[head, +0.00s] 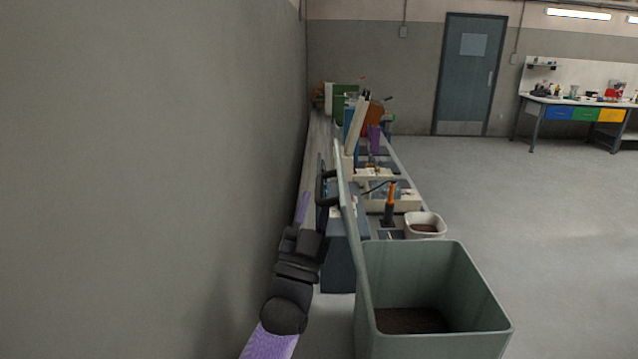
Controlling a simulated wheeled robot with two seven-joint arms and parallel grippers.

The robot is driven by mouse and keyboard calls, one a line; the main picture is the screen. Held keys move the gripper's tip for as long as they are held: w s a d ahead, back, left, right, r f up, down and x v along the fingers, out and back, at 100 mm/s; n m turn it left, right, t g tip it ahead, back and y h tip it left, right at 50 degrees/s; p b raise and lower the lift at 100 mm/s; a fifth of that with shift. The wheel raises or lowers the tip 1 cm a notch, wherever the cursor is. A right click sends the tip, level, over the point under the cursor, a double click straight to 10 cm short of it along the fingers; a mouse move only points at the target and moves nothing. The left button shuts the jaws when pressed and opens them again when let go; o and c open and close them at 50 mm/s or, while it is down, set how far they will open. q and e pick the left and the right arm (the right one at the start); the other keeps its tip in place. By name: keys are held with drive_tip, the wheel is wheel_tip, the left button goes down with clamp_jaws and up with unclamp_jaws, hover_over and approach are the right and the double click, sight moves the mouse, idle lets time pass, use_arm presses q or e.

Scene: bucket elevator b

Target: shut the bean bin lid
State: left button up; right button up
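The bean bin is a grey-green, square-mouthed bin (462,285) at the lower right, with dark brown beans (410,321) at its bottom. Its lid (350,215) stands raised, roughly upright, along the bin's left side and is seen nearly edge-on. My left arm reaches up from the bottom, left of the lid. My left gripper (332,188) is dark and lies at the lid's outer, left side near its upper part. Its two fingers look apart and point right towards the lid; whether they touch it I cannot tell. My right gripper is out of view.
A plain wall (150,180) runs close along the left of my arm. Beyond the bin, a long bench carries a white bucket (425,225), an orange-handled tool (391,196) and other gear. Open floor (540,215) lies to the right.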

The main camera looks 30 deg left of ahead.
use_arm(q)
drive_tip(key=shift+x, duration=1.5)
drive_tip(key=shift+d, duration=0.1)
clamp_jaws()
